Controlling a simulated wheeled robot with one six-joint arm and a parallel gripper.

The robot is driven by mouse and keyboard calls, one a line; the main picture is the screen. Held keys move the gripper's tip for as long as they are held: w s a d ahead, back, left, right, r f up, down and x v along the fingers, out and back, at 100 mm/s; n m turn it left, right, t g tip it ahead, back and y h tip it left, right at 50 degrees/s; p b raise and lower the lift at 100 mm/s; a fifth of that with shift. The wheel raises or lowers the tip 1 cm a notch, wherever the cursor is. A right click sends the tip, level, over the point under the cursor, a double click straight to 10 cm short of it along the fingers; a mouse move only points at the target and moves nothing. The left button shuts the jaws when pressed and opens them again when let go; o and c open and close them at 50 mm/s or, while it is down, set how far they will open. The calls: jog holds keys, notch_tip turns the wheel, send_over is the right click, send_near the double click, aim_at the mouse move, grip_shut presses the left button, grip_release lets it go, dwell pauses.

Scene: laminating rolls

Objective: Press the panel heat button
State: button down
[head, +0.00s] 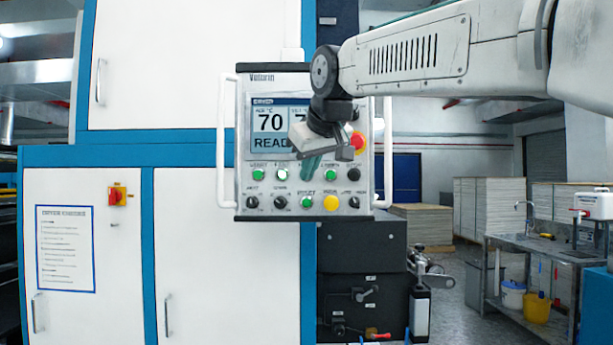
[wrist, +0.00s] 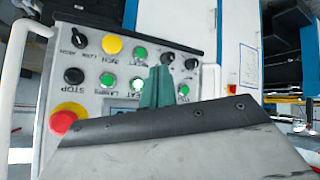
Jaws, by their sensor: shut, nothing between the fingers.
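The control panel (head: 243,150) faces me, with a lit screen (head: 270,122) and rows of buttons. In the wrist view it appears upside down (wrist: 60,100). A pale green button (wrist: 136,84) has a partly covered label that seems to read HEAT. It is mid-row, and in the head view my gripper hides that spot. My gripper (head: 309,166) is in front of the panel, its teal fingers shut and empty. In the wrist view the fingers (wrist: 155,86) are just right of the pale button. I cannot tell whether they touch the panel.
Other green buttons (head: 257,175) (head: 328,174), a black STOP button (head: 354,174), a yellow button (head: 330,203) and black knobs sit close by. A red mushroom button (head: 357,143) is to the right. White handles (head: 222,145) flank the panel.

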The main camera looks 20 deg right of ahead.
jog(key=w+d, duration=0.2)
jog(key=w, duration=0.6)
jog(key=shift+w+d, duration=0.15)
jog(key=shift+d, duration=0.25)
jog(key=shift+w, duration=0.1)
dwell(1.8)
jog(key=shift+w+d, duration=0.1)
jog(key=shift+w, duration=0.2)
jog(key=shift+w+d, duration=0.15)
jog(key=shift+w, duration=0.25)
dwell(0.6)
jog(key=shift+s, duration=0.1)
jog(key=shift+s+a, duration=0.25)
jog(key=shift+s, duration=0.45)
